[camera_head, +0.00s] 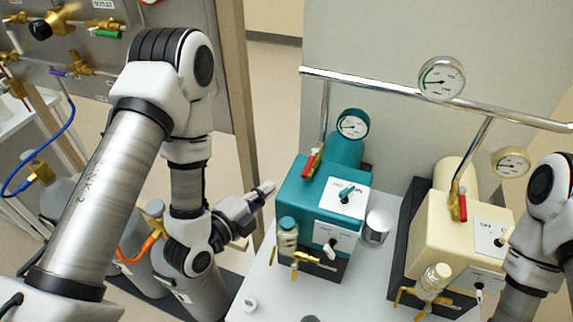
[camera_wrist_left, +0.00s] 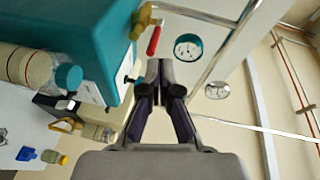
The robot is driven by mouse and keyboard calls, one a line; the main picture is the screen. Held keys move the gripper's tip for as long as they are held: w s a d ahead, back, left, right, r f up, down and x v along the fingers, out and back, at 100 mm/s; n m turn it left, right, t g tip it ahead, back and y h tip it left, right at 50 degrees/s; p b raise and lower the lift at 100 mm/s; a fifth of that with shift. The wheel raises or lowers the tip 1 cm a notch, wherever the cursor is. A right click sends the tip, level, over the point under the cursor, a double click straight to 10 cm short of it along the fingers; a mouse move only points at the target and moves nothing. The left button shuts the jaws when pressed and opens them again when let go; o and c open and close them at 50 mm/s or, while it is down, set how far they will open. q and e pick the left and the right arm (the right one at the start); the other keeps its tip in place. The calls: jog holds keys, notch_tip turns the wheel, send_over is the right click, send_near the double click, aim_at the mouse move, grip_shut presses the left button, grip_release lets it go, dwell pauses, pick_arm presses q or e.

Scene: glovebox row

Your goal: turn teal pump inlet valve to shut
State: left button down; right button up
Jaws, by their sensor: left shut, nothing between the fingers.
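The teal pump (camera_head: 302,196) stands on the bench at centre. Its inlet valve is a brass fitting with a red lever (camera_head: 311,163) at the foot of a steel pipe, on the pump's upper left. The lever slants down; I cannot tell its exact angle to the pipe. My left gripper (camera_head: 268,187) is shut and empty, left of the teal pump and apart from the lever. In the left wrist view the shut fingers (camera_wrist_left: 160,66) point toward the red lever (camera_wrist_left: 154,40), beside the teal housing (camera_wrist_left: 85,40). My right gripper is out of view; only its arm shows at right.
A cream pump (camera_head: 435,235) with its own red lever (camera_head: 463,208) stands to the right. A steel rail (camera_head: 400,91) with gauges crosses behind. Gas cylinders stand at lower left.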

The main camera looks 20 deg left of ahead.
pick_arm(q)
jog(key=w+f+b, duration=0.1)
jog(key=b, duration=0.1)
jog(key=p, duration=0.4)
send_near(310, 163)
jog(key=w, duration=0.3)
jog(key=shift+w+a, duration=0.25)
jog(key=shift+w, duration=0.1)
jog(key=w, duration=0.1)
jog(key=w+a, duration=0.1)
jog(key=w+f+p, duration=0.1)
jog(key=shift+w+a, duration=0.25)
jog(key=shift+a, duration=0.05)
jog(key=shift+w+a+f, duration=0.2)
jog(key=shift+w, duration=0.1)
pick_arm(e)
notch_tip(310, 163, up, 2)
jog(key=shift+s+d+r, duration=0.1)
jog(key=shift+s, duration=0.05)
pick_arm(q)
jog(key=shift+d, duration=0.15)
